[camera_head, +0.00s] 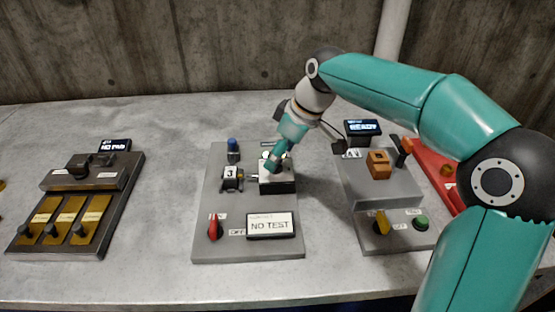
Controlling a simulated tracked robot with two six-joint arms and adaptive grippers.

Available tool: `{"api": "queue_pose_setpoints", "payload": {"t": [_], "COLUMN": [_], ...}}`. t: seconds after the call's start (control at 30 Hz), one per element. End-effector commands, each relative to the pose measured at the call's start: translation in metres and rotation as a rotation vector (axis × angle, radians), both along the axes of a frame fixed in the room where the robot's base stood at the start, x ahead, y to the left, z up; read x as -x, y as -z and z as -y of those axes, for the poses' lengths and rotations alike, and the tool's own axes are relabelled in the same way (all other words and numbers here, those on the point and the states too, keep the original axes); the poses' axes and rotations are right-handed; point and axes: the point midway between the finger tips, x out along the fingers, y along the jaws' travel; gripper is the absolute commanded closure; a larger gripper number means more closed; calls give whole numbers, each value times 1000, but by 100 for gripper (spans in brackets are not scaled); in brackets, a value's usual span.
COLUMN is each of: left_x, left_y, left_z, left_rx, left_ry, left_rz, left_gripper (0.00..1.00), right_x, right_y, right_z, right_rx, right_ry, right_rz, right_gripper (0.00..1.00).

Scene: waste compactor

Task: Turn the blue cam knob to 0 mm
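A small blue cylindrical part (233,145) stands at the top left of the grey middle panel (215,200). It is the only clearly blue control I see, and I cannot read its setting. My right gripper (271,168) points down over a small block (277,186) to the right of it, apart from the blue part. The gripper's fingers cover part of the block's top, and I cannot tell whether they are open or shut on anything. A screen (270,225) on the panel reads "NO TEST". My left gripper is not in view.
A counter marked "3" (230,173) and a red knob (214,230) are on the middle panel. A dark panel (75,205) stands left; a grey station with an orange block (378,165) and a "READY" display (363,128) stands right.

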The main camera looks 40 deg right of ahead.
Motion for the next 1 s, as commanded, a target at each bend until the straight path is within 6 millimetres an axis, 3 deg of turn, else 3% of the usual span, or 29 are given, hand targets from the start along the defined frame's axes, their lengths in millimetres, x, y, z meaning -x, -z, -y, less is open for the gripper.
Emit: {"api": "queue_pose_setpoints", "payload": {"t": [0.2,0.5,0.87,1.0], "left_x": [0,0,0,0], "left_y": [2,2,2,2], "left_z": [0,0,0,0], "left_rx": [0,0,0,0], "left_ry": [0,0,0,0], "left_rz": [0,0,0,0], "left_gripper": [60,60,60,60], "right_x": [-6,-7,-7,-7], "right_y": [16,18,17,17], "right_z": [-3,-3,-3,-3], "right_rx": [0,0,0,1], "right_ry": [1,1,1,4], "right_rz": [0,1,1,2], "right_gripper": [29,29,89,89]}}
